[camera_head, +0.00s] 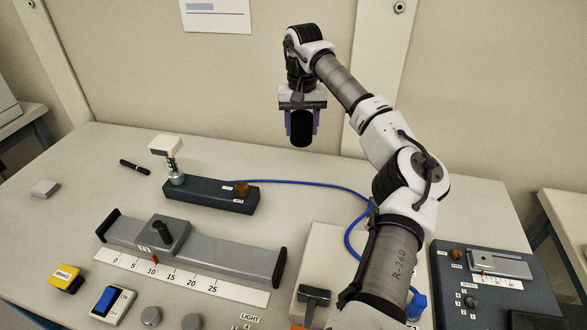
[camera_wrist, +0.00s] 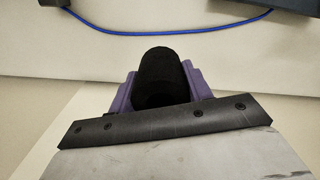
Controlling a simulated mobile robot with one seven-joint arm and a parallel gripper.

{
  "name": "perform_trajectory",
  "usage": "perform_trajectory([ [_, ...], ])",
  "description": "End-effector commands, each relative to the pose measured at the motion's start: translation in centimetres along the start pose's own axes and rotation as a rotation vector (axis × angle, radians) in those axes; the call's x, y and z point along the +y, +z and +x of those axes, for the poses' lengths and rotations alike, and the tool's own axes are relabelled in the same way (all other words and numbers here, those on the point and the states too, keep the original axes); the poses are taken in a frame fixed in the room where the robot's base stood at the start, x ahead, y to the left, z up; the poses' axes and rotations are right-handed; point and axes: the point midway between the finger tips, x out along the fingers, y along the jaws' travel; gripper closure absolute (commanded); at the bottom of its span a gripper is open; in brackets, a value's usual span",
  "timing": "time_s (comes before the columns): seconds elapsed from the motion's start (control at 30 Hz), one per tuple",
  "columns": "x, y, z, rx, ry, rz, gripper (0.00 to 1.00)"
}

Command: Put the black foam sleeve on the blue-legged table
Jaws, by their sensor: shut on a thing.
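My gripper (camera_head: 302,122) is raised above the back edge of the main bench, with its purple fingers shut on the black foam sleeve (camera_head: 301,130). The sleeve is a dark, round-ended cylinder hanging downward. In the wrist view the sleeve (camera_wrist: 161,76) sits between the two purple fingers. A side table (camera_head: 22,122) shows partly at the left edge, and another (camera_head: 567,215) at the right edge. Both have dark bluish-grey legs, so I cannot tell for sure which one is the blue-legged table.
The main bench (camera_head: 80,185) carries a grey rail (camera_head: 210,253), a dark block with a lamp-like stand (camera_head: 212,194), a blue cable (camera_head: 318,184), switches and a dark control box (camera_head: 490,285). A grey box stands on the left table. The wall is close behind the bench.

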Motion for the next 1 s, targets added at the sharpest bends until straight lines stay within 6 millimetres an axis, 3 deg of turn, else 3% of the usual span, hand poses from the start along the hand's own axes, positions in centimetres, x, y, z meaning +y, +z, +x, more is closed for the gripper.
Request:
perform_trajectory([
  [0.2, -0.1, 0.1, 5.8, -0.003, -0.003, -0.002, 0.72],
  [0.33, -0.1, 0.1, 8.3, -0.002, -0.003, -0.001, 0.72],
  [0.63, -0.1, 0.0, 10.9, 0.0, -0.001, -0.001, 0.72],
  [0.8, -0.1, 0.1, 13.3, -0.002, -0.002, -0.001, 0.72],
  [1.0, 0.0, 0.0, 13.7, 0.002, 0.001, -0.001, 0.72],
])
